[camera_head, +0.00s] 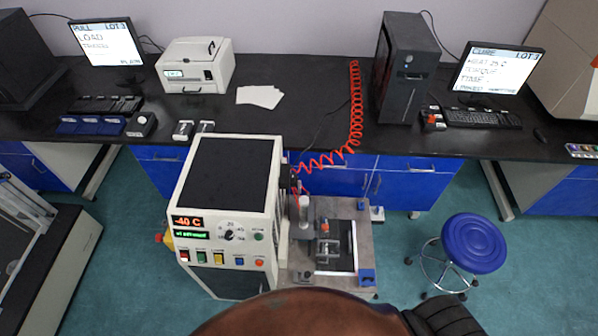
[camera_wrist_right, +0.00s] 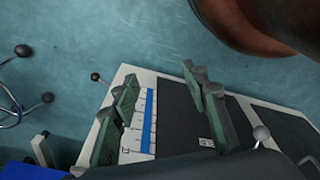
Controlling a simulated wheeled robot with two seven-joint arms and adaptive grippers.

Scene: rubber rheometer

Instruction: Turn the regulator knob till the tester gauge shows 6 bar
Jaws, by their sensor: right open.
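The cream tester (camera_head: 230,190) stands in front of the bench in the head view, with a "-40 C" display, a round dial knob (camera_head: 229,235) and coloured buttons on its front. A fixture plate (camera_head: 365,230) with a clamp adjoins its right side. Dark fittings (camera_head: 291,180) sit where the red hose meets the tester; I cannot make out the regulator knob or a gauge reading. In the right wrist view my right gripper (camera_wrist_right: 160,75) is open and empty, its greenish fingers spread above a pale-framed unit with black panels (camera_wrist_right: 185,110). My left gripper is not in view.
The red coiled hose (camera_head: 356,105) runs from the bench (camera_head: 310,105) to the tester. A blue stool (camera_head: 474,243) stands on the right. Monitors, a printer and a computer tower (camera_head: 405,70) line the bench. Open floor (camera_head: 420,260) lies between fixture and stool.

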